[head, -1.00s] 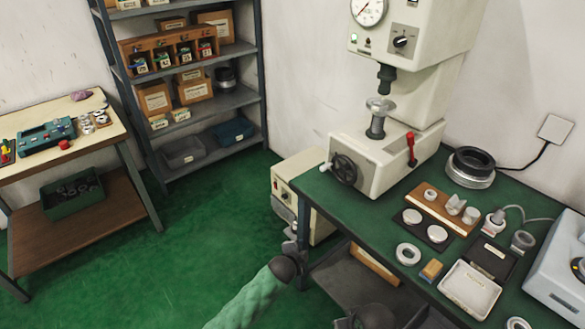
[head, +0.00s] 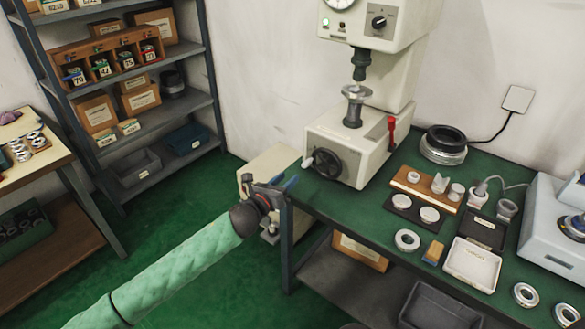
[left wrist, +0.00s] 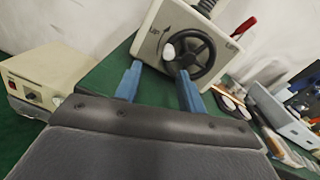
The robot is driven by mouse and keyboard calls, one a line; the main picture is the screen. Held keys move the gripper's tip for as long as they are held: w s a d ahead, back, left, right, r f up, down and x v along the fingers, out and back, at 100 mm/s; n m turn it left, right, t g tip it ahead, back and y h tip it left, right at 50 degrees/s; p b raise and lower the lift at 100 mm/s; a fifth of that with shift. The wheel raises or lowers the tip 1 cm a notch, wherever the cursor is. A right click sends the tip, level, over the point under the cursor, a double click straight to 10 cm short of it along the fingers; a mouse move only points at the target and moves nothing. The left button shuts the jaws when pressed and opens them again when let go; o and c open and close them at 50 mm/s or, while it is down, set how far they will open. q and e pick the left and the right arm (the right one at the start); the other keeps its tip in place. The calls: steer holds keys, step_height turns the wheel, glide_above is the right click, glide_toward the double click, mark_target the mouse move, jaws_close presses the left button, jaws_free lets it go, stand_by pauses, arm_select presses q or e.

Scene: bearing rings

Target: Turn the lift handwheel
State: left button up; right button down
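The lift handwheel (head: 327,164) is a black spoked wheel with a pale knob (head: 307,163) on the front of the cream hardness tester (head: 352,135). In the left wrist view the handwheel (left wrist: 190,54) is straight ahead, beyond the fingertips, with its white knob at the upper left of the rim. My left gripper (head: 288,184) is at the table's left edge, left of and a little below the wheel. In the left wrist view its two blue fingers (left wrist: 158,82) stand apart with nothing between them. I see no contact with the wheel. My right gripper is not in view.
A red lever (head: 391,132) is on the tester's right side. The green table (head: 370,227) holds rings, a wooden block board, a white tray (head: 471,264) and a black ring stack (head: 444,144). A cream box (head: 268,172) stands behind my left gripper. A shelf is at the left.

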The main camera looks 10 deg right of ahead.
mark_target(303, 166)
arm_select(q)
steer(key=w+d, duration=0.1)
steer(key=d, duration=0.1)
steer(key=w+d+m+p, duration=0.1)
steer(key=w+d+m, duration=0.1)
steer(key=d, duration=0.1)
steer(key=shift+w+d+r+h+p, duration=0.15)
steer(key=shift+d+r+h+p, duration=0.15)
steer(key=shift+r, duration=0.05)
steer(key=shift+w+d, duration=0.45)
steer(key=shift+d, duration=0.05)
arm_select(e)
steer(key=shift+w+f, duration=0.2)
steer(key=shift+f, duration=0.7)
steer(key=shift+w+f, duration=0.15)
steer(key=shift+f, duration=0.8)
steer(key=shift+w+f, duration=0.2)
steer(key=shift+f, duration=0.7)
arm_select(q)
steer(key=shift+f, duration=0.1)
jaws_close()
